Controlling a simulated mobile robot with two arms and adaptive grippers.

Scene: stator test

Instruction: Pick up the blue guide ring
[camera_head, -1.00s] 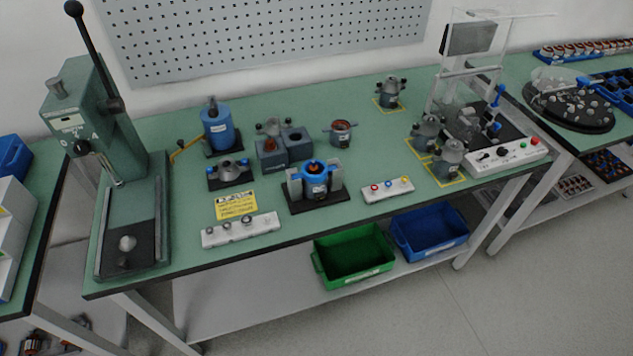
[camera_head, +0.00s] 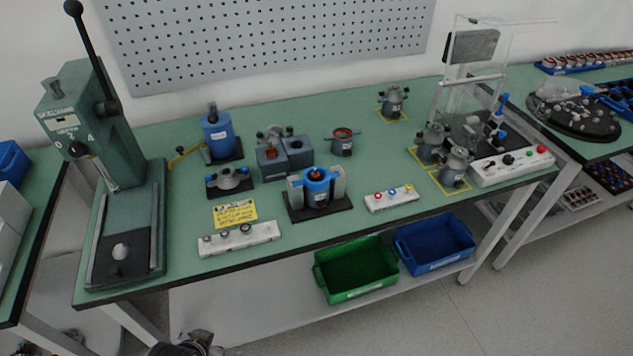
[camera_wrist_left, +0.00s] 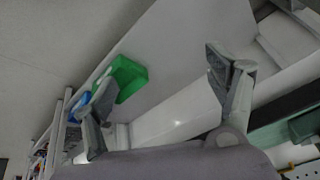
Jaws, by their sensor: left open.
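A blue ring (camera_head: 318,174), which seems to be the guide ring, sits around the top of a part with a copper-coloured centre. That part stands between two grey uprights on a black base (camera_head: 320,212), near the front middle of the bench. My left gripper (camera_wrist_left: 160,82) is open in the left wrist view, with nothing between its fingers. In the head view a dark part of my left gripper (camera_head: 190,344) shows at the bottom edge, below and left of the ring and well apart from it. The ring cannot be made out in the wrist view. My right gripper is not in view.
A green press (camera_head: 90,130) stands at the bench's left end. A blue cylinder (camera_head: 217,136), grey blocks (camera_head: 284,158) and a white strip (camera_head: 238,238) are around the ring's fixture. Green (camera_head: 355,268) and blue (camera_head: 434,243) bins sit below the bench's front edge.

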